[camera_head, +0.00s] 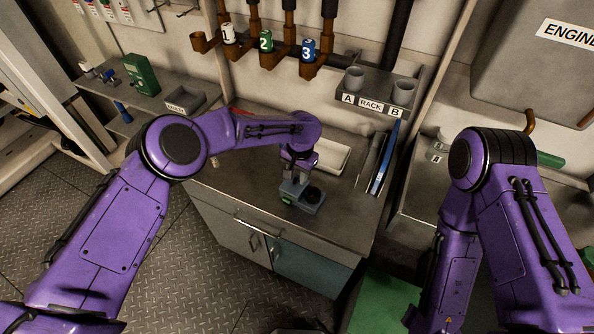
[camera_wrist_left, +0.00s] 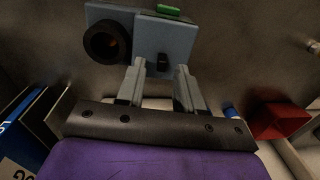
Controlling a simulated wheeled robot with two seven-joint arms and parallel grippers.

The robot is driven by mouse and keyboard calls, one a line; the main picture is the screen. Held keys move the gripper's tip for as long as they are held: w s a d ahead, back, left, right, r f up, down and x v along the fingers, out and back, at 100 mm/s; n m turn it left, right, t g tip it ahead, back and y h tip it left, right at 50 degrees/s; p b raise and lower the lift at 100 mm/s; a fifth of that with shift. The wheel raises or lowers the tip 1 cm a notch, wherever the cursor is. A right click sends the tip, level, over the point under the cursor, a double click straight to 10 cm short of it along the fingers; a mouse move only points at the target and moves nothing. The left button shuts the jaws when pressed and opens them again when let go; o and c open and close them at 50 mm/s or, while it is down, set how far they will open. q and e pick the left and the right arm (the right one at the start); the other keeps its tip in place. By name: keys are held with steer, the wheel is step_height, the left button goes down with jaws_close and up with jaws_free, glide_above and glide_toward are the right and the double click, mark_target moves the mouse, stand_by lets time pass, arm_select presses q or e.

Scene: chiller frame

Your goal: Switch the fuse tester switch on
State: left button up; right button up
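The fuse tester (camera_head: 301,196) is a small grey-blue box on the grey counter, with a dark round socket on its right side and a green part at its front left. In the left wrist view, the fuse tester (camera_wrist_left: 175,36) shows the socket at left, the green part at its edge, and a small black switch (camera_wrist_left: 162,62). My left gripper (camera_head: 296,178) is just above the tester. In the wrist view, the left gripper (camera_wrist_left: 159,68) has its fingertips apart, with the switch between them; I cannot tell whether they touch it. My right gripper is out of view.
A rack (camera_head: 378,95) marked A and B is on the wall behind. Blue and white folders (camera_head: 383,165) stand at the counter's right, and a pale tray (camera_head: 330,158) lies behind the tester. Numbered canisters hang on pipes above. The counter's front left is clear.

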arm_select(q)
steer(key=shift+f, duration=0.25)
steer(key=shift+s+a, duration=0.1)
steer(key=shift+s, duration=0.05)
jaws_close()
steer(key=shift+f+y+b, duration=0.1)
steer(key=shift+y+b, duration=0.25)
steer(key=shift+y, duration=0.05)
steer(key=shift+s+d+t, duration=0.1)
steer(key=shift+d+t, duration=0.15)
steer(key=shift+t, duration=0.05)
jaws_free()
steer(key=shift+a, duration=0.1)
